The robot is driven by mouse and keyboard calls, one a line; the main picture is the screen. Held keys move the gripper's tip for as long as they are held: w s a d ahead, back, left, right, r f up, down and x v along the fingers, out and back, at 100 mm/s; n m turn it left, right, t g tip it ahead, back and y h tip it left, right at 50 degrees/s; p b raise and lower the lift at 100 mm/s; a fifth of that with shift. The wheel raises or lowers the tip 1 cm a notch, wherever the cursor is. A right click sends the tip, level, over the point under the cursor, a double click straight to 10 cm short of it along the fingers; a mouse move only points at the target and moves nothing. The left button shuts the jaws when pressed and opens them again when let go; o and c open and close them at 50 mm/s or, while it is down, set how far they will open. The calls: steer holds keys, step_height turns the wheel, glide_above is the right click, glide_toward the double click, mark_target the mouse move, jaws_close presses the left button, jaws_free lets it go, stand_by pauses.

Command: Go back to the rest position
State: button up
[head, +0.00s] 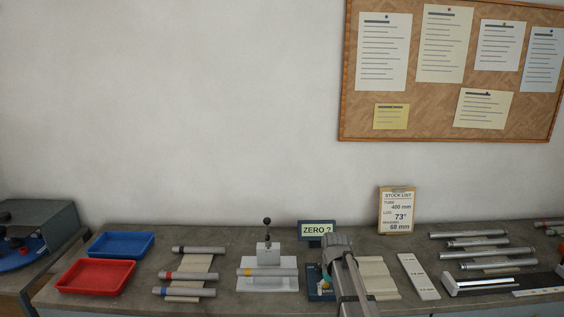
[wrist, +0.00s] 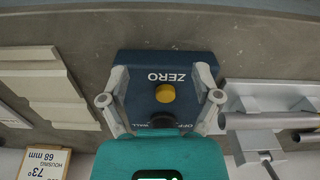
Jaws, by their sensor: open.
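My gripper (head: 326,276) is open and empty. In the wrist view its two fingers (wrist: 162,80) are spread to either side of a dark blue box (wrist: 135,63) marked ZERO, with a yellow button (wrist: 165,93) between them. A second, dark button lies closer to the gripper body and is partly hidden by it. I cannot tell whether the fingers touch the box. In the head view my arm covers part of the box (head: 315,290). A display (head: 317,230) behind it reads "ZERO ?".
Left of the box stands a white fixture (head: 268,282) with a tube on it and an upright lever. Farther left are a rack of tubes (head: 190,275), a red tray (head: 95,290) and a blue tray (head: 121,255). Several tubes (head: 470,236) lie at right, near a stock-list clipboard (head: 397,210).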

steer(key=s+m, duration=0.1)
steer(key=s, duration=1.6)
steer(key=shift+s+d, duration=0.25)
steer(key=shift+d, duration=0.15)
